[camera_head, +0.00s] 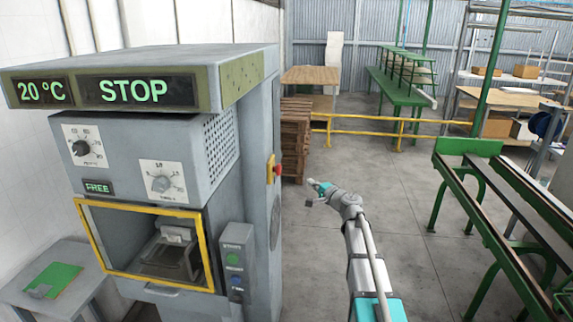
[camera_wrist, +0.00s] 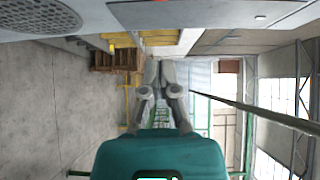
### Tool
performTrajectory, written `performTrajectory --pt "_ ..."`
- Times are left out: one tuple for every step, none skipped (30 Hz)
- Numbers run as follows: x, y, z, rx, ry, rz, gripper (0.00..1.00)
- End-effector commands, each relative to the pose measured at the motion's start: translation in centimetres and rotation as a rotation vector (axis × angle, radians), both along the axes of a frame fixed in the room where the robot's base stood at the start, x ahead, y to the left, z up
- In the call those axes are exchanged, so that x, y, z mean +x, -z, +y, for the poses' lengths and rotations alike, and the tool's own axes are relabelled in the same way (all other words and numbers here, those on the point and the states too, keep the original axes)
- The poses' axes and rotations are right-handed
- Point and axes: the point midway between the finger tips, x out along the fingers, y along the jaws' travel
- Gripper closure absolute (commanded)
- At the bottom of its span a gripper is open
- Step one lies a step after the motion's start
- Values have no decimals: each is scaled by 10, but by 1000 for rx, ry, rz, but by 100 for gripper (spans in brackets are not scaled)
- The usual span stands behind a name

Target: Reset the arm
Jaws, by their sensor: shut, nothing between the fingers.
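My gripper (camera_head: 318,192) is at the end of my arm, in the middle of the head view, over open floor to the right of the grey machine (camera_head: 262,95). It is shut and empty. In the wrist view my gripper (camera_wrist: 160,72) points out across the hall, with its fingers together and nothing between them. The arm is raised and bent, clear of the machine's side. The machine's display reads 20 °C and STOP, and its small panel reads FREE. A grey fixture (camera_head: 172,252) sits inside the yellow-framed opening.
A small side table (camera_head: 20,290) with a green mat (camera_head: 55,279) stands at the left. Wooden pallets (camera_head: 295,135) and a yellow rail (camera_head: 400,119) lie behind. A green frame (camera_head: 490,185) stands at the right. The floor between is clear.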

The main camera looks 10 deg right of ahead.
Motion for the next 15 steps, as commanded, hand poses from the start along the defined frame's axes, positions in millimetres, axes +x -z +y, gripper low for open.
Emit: performTrajectory --pt "-4 2 4 -13 -10 4 100" --pt "-6 3 7 -26 -19 6 100" --pt "-10 6 12 -43 -33 11 100" --pt "-13 8 17 -63 -46 15 100" --pt "-17 11 22 -81 -60 21 100" --pt "-23 15 29 -111 -84 29 100" --pt "-29 19 35 -137 -102 36 100" --pt "-34 23 41 -165 -122 45 100" --pt "-43 29 49 -204 -151 58 100" --pt "-50 34 55 -237 -174 69 100" --pt "-57 39 62 -269 -198 80 100" --pt "-67 47 70 -316 -232 97 100" --pt "-75 53 76 -351 -256 111 100" --pt "-83 59 82 -386 -282 126 100" --pt "-94 67 88 -433 -315 146 100"
